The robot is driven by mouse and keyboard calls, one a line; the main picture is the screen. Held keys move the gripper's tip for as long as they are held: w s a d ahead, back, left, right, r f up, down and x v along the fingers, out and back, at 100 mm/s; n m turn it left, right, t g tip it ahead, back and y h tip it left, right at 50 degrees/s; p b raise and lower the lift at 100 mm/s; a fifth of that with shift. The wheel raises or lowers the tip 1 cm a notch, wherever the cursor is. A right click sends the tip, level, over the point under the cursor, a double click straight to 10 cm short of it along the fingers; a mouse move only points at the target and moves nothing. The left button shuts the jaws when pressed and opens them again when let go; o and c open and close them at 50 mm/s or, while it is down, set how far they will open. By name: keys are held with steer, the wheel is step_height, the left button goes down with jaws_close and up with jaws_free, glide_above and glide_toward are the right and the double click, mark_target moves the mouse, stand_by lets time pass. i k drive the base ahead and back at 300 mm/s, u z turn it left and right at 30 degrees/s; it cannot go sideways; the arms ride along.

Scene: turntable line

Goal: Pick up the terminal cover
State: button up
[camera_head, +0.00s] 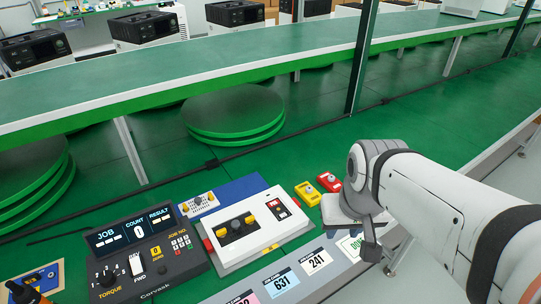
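My arm reaches in from the right, and my gripper (358,225) points down at the right end of the work surface. A dark grey finger shows at its near side; the other is not clearly visible, so I cannot tell whether it is open or shut. A pale block-like thing (336,209) shows beside and partly behind the gripper; I cannot tell whether they touch. No part is clearly recognisable as the terminal cover.
A white panel unit (250,228) and a dark torque controller (143,250) stand left of my gripper. Yellow (307,193) and red (328,181) button boxes sit just behind it. Number cards (280,284) line the front. A green conveyor (200,65) runs behind, with a post (361,60).

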mark_target(312, 199)
steer(key=u, duration=2.65)
steer(key=k, duration=1.4)
steer(key=z, duration=1.6)
steer(key=i, duration=1)
steer(key=z, duration=0.05)
